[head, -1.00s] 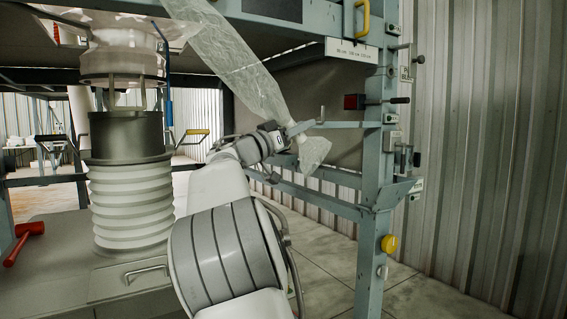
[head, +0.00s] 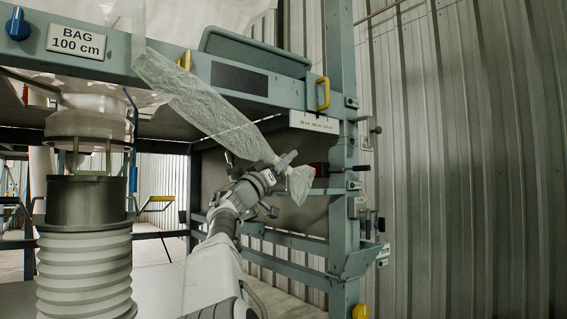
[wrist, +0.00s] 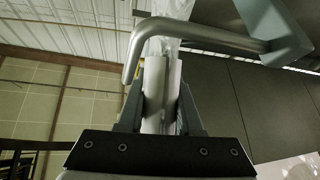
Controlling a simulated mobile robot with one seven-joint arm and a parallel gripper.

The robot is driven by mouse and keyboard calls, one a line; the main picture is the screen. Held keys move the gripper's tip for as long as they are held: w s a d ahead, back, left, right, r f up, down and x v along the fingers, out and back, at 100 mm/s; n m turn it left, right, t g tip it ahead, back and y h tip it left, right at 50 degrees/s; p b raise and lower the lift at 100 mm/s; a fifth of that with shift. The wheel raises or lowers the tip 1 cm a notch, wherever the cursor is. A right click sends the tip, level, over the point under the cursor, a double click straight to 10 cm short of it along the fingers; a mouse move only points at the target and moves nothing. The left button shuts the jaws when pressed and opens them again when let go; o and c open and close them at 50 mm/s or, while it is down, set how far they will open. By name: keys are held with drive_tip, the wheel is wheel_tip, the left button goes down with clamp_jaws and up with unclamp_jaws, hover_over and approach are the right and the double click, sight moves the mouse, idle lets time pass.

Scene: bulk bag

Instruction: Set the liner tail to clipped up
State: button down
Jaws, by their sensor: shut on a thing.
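The liner tail (head: 200,110) is a long translucent film sleeve. In the head view it slants from the upper left beam down to my gripper (head: 286,160), with a loose flared end (head: 299,184) hanging beyond the jaws. My gripper is shut on the tail near its lower end. In the wrist view the two pale fingers (wrist: 164,75) are close together, with the film (wrist: 171,10) above their tips. A bent grey metal hook (wrist: 200,32) crosses just beyond the fingertips there. I cannot tell whether the film touches it; the hook is not clear in the head view.
The frame post (head: 342,215) stands right of my gripper, with a red block (head: 320,169) and handle close by. A white label plate (head: 314,121) and a yellow handle (head: 323,93) are above. The spout and ribbed bellows (head: 84,265) stand at left.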

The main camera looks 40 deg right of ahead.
drive_tip(key=shift+s+r, duration=0.15)
drive_tip(key=shift+r, duration=0.25)
drive_tip(key=c, duration=0.9)
unclamp_jaws()
drive_tip(key=o, duration=0.3)
drive_tip(key=shift+d+f, duration=0.1)
drive_tip(key=shift+f, duration=0.05)
drive_tip(key=shift+f, duration=0.1)
drive_tip(key=shift+a+f, duration=0.2)
drive_tip(key=b+v, duration=0.9)
drive_tip(key=v, duration=0.7)
drive_tip(key=shift+a+f, duration=0.25)
drive_tip(key=shift+a, duration=0.1)
